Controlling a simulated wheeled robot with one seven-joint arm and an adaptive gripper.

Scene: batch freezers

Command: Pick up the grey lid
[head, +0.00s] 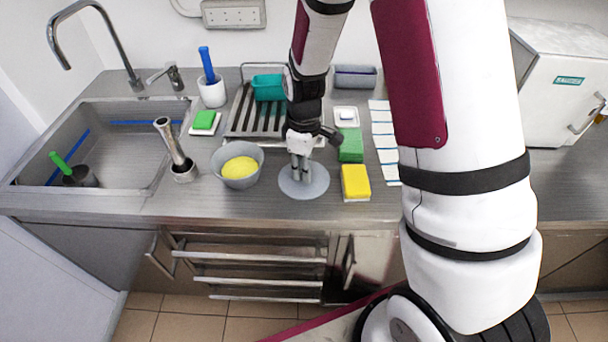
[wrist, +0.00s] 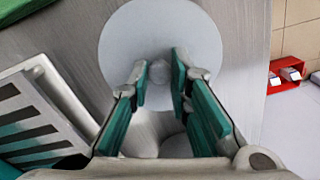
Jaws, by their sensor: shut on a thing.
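The grey lid (head: 316,187) is a flat round disc with a small knob in its middle. In the head view it lies level at the counter's front, right of a grey bowl with a yellow thing in it. In the wrist view the lid (wrist: 125,35) fills the top middle. My gripper (head: 301,178) points down over the lid. In the wrist view the gripper's green-padded fingers (wrist: 160,80) are on both sides of the knob and shut on it. I cannot tell whether the lid touches the counter.
The grey bowl (head: 223,174) stands close on the left. A yellow sponge (head: 355,181) and a green sponge (head: 350,146) are close on the right. A drying rack (head: 240,120) stands behind. The sink (head: 110,165) is at the far left. A white box-shaped machine (head: 560,80) stands at right.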

